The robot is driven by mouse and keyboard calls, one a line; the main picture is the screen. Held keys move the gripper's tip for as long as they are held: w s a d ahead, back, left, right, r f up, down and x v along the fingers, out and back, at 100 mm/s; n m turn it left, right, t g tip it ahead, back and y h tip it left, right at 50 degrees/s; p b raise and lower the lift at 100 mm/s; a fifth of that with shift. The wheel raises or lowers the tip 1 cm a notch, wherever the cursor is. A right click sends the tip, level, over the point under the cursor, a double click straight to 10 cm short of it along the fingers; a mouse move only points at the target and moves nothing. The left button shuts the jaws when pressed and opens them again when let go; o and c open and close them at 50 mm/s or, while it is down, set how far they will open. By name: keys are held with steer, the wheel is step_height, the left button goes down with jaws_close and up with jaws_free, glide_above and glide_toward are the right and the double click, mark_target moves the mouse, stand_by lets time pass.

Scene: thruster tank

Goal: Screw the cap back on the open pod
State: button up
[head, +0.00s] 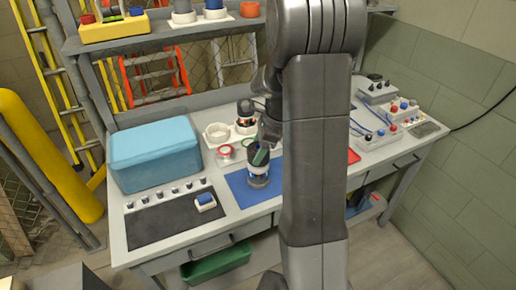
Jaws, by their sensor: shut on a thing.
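The pod (258,181), a short upright cylinder with a grey lower band and a dark upper part, stands on a blue mat (238,189) near the middle of the bench. My gripper (262,158) is directly over the pod, pointing down, with its jaws shut at the pod's top. The cap appears to be between the jaws, but it is too small and too covered by the fingers to make out. I cannot tell whether the cap touches the pod's rim or how it is tilted. My arm hides the bench to the right of the pod.
A light-blue box (154,153) stands at the back left. A dark mat (168,221) with a small blue-and-white block (205,202) lies at the front left. A white tray (217,134) with round parts is behind the pod. Control boxes (376,133) stand at the right.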

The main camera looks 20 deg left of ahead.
steer(key=shift+f+b, duration=0.3)
steer(key=shift+f, duration=0.7)
stand_by(0.5)
steer(key=o, duration=1.1)
steer(key=shift+c, duration=0.2)
steer(key=b+v, duration=0.1)
steer(key=v, duration=1.2)
steer(key=shift+d+r, duration=0.2)
steer(key=shift+r, duration=0.15)
steer(key=shift+w, duration=0.1)
